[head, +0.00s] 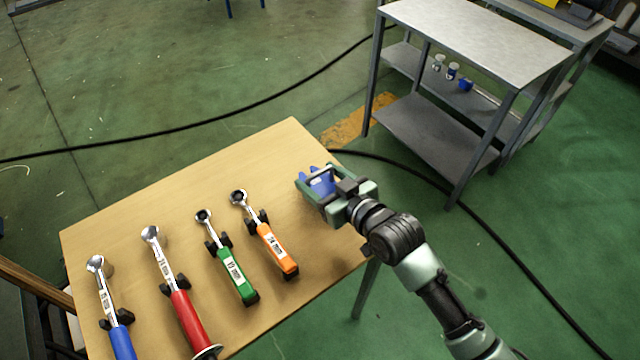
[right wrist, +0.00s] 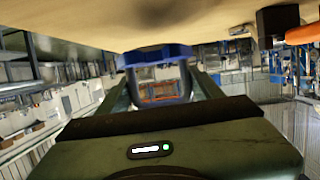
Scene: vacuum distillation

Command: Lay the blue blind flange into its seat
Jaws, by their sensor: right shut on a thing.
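My right gripper (head: 316,182) is over the right end of the wooden table. It is shut on a blue part, which I take to be the blue blind flange (head: 322,183). The flange shows partly between the jaws, and the gripper hides the rest. In the right wrist view the blue flange (right wrist: 158,53) spans the gap between the two fingers, close to the tan tabletop. I cannot tell whether it touches the table. I cannot make out a seat for it in either view. My left gripper is not in view.
The wooden table (head: 165,205) carries torque wrenches on black holders: orange (head: 277,248), green (head: 236,275), red (head: 187,318) and blue (head: 122,342). A grey metal cart (head: 480,35) stands at the upper right, with small blue and white items (head: 466,85) on a shelf. Black cables cross the green floor.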

